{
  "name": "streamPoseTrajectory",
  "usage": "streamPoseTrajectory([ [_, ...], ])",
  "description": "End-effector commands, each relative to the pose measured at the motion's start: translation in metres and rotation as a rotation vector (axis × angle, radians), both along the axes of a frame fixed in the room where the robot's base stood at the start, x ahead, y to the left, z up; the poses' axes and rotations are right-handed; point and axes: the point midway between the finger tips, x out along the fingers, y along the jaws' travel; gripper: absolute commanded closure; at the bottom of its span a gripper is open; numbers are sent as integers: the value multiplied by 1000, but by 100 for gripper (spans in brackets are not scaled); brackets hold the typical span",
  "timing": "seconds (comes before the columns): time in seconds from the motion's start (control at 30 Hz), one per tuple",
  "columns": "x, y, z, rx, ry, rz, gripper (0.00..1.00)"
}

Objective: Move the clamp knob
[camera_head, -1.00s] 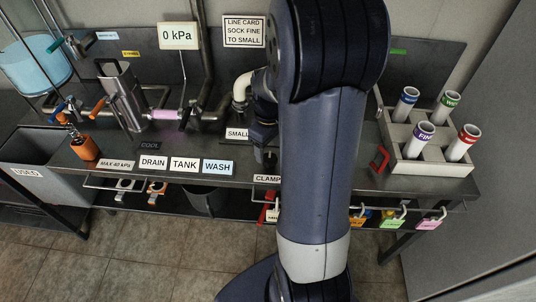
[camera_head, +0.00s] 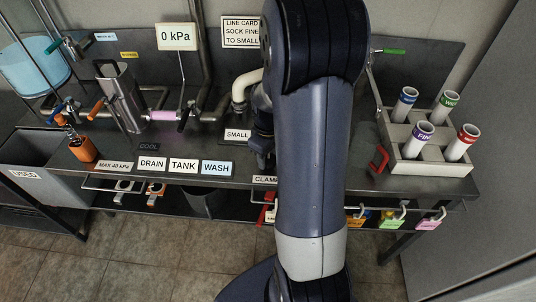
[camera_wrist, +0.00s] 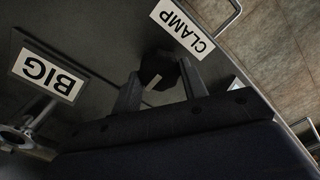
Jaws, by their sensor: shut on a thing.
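The clamp knob (camera_wrist: 158,68) is a dark, faceted knob with a pale mark on it, in the middle of the wrist view. The CLAMP label (camera_wrist: 182,26) lies beside it on the bench edge, and it also shows partly hidden in the head view (camera_head: 264,180). My gripper (camera_wrist: 160,82) has one finger on each side of the knob and is shut on it. In the head view my arm covers much of this area, and the knob cannot be made out there.
A BIG label (camera_wrist: 47,75) stands near the knob, with a metal ring fitting below it. In the head view, a rack (camera_head: 404,164) of capped tubes and a red handle (camera_head: 379,160) stand to the right. A gauge sign (camera_head: 177,37) reads 0 kPa.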

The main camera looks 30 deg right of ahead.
Motion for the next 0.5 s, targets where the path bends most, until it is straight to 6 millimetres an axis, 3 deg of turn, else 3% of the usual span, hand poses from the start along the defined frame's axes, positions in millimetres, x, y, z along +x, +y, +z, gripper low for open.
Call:
streamPoseTrajectory([
  [0.17, 0, 0, 0, 0, 0, 0, 82],
  [0.5, 0, 0, 0, 0, -1, -54, 82],
])
